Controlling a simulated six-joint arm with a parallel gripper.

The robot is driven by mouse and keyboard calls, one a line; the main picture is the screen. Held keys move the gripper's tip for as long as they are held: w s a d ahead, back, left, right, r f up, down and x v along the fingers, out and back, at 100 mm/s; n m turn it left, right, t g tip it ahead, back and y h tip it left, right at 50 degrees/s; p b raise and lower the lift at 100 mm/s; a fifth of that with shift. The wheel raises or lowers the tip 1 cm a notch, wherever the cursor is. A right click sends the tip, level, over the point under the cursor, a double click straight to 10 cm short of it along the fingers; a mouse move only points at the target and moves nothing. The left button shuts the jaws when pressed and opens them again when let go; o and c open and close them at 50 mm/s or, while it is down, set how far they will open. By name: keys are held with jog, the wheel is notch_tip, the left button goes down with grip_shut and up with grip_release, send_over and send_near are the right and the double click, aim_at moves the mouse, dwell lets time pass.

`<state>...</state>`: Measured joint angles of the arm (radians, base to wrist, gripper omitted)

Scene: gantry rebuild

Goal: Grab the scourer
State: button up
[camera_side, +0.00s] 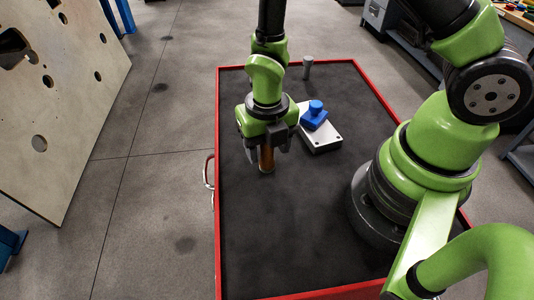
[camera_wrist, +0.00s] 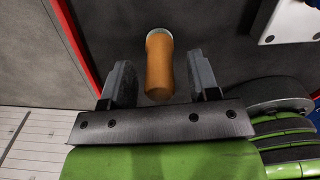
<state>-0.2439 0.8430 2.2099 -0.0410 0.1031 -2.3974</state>
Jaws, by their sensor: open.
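My gripper (camera_side: 267,152) is open, pointing down over the dark table top. An upright orange-brown cylinder (camera_side: 267,160) stands between its fingers. In the wrist view the cylinder (camera_wrist: 160,72) has a pale end and sits between the two grey fingers (camera_wrist: 160,62), with a visible gap on both sides. A blue knobbed piece (camera_side: 314,116) rests on a light metal block (camera_side: 322,138) to the right of my gripper. I cannot tell for sure which of these is the scourer.
A grey cylinder (camera_side: 308,67) stands near the table's far edge. The table has a raised red rim (camera_side: 217,200). The block's corner (camera_wrist: 285,20) shows at upper right in the wrist view.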

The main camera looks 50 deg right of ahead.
jog(key=shift+f, duration=0.6)
jog(key=c, duration=1)
jog(key=shift+r, duration=0.1)
